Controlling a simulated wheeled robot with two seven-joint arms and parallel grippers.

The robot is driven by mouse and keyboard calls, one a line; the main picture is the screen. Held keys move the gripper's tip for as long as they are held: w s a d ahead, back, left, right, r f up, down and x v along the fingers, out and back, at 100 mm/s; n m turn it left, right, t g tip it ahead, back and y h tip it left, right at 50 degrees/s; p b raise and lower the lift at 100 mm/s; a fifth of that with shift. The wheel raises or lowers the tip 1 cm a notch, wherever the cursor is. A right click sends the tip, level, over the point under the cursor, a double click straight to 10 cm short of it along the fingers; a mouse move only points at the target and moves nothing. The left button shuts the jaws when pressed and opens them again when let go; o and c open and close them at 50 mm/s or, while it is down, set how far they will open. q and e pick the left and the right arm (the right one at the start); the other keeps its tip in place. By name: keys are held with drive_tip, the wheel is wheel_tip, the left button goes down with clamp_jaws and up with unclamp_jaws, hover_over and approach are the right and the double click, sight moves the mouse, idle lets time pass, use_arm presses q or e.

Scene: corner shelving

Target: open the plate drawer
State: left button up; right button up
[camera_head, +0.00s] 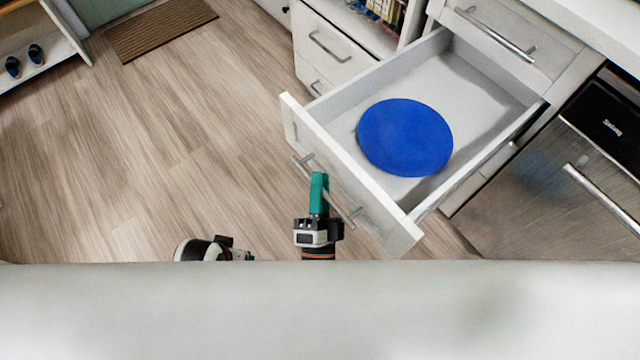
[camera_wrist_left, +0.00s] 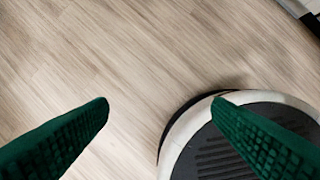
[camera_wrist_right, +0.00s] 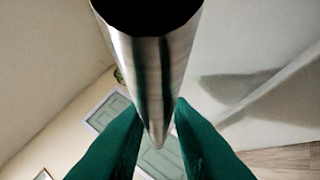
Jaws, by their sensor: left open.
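The plate drawer (camera_head: 400,240) is pulled far out of the white cabinet in the head view. A round blue plate (camera_head: 405,137) lies flat inside it. My right gripper (camera_head: 320,180) is at the drawer's metal handle (camera_head: 345,209), with its green fingers on the bar. In the right wrist view, the shiny handle bar (camera_wrist_right: 150,60) runs between the two fingers (camera_wrist_right: 158,108), which close on it from both sides. My left gripper (camera_wrist_left: 160,102) is open and empty above the floor; only a bit of its arm shows low in the head view.
A closed drawer (camera_head: 500,40) is above the open one. A steel appliance (camera_head: 550,190) with a bar handle stands at right. More white drawers (camera_head: 330,50) are behind. The wooden floor (camera_head: 150,160) at left is clear up to a brown mat (camera_head: 160,28).

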use_arm(q)
wheel_tip(320, 180, up, 3)
drive_tip(key=shift+a+r+b, duration=0.1)
drive_tip(key=shift+r+b, duration=0.1)
drive_tip(key=shift+b, duration=0.25)
use_arm(e)
drive_tip(key=v, duration=1.2)
use_arm(q)
drive_tip(key=shift+f, duration=0.15)
